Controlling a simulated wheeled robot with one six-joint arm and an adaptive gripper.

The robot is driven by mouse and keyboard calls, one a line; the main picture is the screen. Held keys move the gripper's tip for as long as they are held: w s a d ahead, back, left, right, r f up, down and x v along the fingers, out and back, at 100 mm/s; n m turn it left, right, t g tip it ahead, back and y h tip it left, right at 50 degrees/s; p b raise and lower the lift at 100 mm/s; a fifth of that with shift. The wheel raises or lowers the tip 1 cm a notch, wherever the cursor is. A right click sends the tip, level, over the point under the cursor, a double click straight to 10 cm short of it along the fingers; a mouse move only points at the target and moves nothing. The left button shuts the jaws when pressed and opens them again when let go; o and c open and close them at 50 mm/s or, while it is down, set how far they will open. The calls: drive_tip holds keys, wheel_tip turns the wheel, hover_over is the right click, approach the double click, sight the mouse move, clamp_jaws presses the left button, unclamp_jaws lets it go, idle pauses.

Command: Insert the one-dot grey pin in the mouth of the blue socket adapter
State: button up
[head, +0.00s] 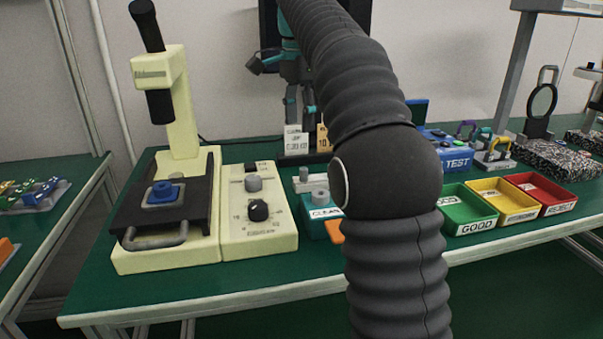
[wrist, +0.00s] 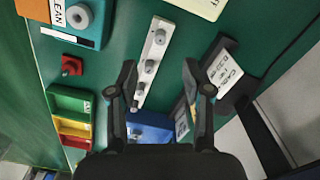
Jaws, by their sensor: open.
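The blue socket adapter (head: 162,192) sits on the black stage of the cream press at left in the head view. Its mouth faces up. A pale rack (wrist: 154,49) with several grey pins (wrist: 160,37) standing in a row is below my gripper in the wrist view. The pins' dots are too small to read, so I cannot tell which is the one-dot pin. The rack's end (head: 304,185) also shows in the head view, partly hidden by my arm. My gripper (wrist: 162,78) is open and empty, its fingers apart on either side of the rack's lower end. My arm hides it in the head view.
A teal CLEAN box (head: 321,226) stands in front of the rack. A cream control box (head: 257,215) with knobs adjoins the press. Green, yellow and red trays (head: 466,209) are at right. A sign (wrist: 225,72) and a blue box (wrist: 152,121) are near the rack.

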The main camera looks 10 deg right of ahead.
sight(304, 169)
drive_tip(key=f, duration=0.4)
drive_tip(key=f+b, duration=0.1)
drive_tip(key=f, duration=0.2)
drive_tip(key=shift+d+f, duration=0.2)
drive_tip(key=shift+f, duration=0.15)
drive_tip(key=shift+w+d+f+b, duration=0.1)
drive_tip(key=shift+f+b, duration=0.1)
drive_tip(key=shift+f, duration=0.65)
drive_tip(key=shift+w+d+f+b, duration=0.1)
drive_tip(key=shift+d+f+b, duration=0.05)
drive_tip(key=shift+f, duration=0.65)
drive_tip(key=shift+d+f+b, duration=0.1)
drive_tip(key=shift+f+b, duration=0.1)
drive_tip(key=shift+f, duration=0.65)
clamp_jaws()
